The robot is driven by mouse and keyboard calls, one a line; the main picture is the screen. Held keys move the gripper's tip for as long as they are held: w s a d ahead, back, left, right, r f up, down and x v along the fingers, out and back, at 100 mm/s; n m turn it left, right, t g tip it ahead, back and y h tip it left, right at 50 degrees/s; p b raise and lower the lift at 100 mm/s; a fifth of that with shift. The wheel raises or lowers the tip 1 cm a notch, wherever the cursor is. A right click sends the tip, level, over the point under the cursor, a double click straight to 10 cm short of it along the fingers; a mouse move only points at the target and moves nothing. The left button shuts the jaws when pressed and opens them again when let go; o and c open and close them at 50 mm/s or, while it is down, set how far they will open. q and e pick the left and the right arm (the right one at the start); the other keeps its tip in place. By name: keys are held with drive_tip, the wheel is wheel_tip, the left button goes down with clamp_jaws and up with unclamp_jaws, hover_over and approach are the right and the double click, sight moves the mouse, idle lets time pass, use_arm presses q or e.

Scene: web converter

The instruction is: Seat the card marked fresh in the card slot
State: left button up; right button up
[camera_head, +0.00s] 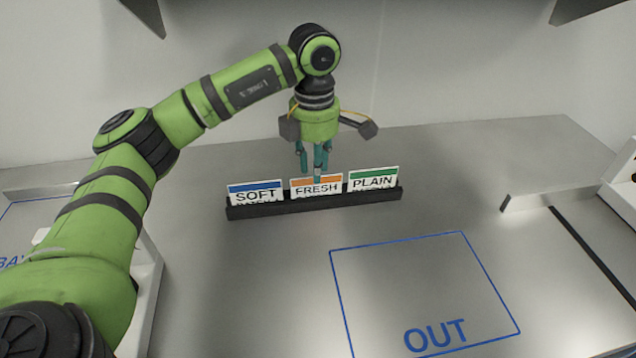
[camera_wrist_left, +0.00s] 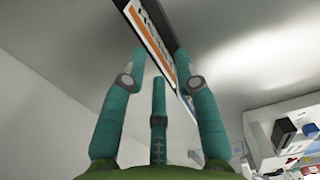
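The card marked FRESH (camera_head: 316,189), white with an orange band, stands between two other cards in a black rack (camera_head: 300,206) on the metal counter. My left gripper (camera_head: 316,172) points down at its top edge, with one finger in front of the card's top. In the left wrist view the orange-banded card (camera_wrist_left: 153,40) shows just beyond and between the spread teal fingers (camera_wrist_left: 160,62). The left gripper looks open, and I cannot tell whether a finger touches the card. My right gripper is not in view. I cannot make out the card slot.
The SOFT card (camera_head: 256,192) and the PLAIN card (camera_head: 373,182) stand close on either side. A blue outlined square marked OUT (camera_head: 425,290) lies empty in front. A low metal bar (camera_head: 540,200) and a white unit (camera_head: 622,185) are at the right.

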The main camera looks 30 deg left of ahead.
sight(317, 189)
use_arm(q)
wheel_tip(317, 189, down, 4)
drive_tip(key=shift+r+p, duration=0.15)
drive_tip(key=shift+p, duration=0.25)
drive_tip(key=shift+w+f, duration=0.2)
drive_tip(key=shift+f, duration=0.05)
drive_tip(key=shift+w, duration=0.1)
drive_tip(key=shift+r, duration=0.1)
clamp_jaws()
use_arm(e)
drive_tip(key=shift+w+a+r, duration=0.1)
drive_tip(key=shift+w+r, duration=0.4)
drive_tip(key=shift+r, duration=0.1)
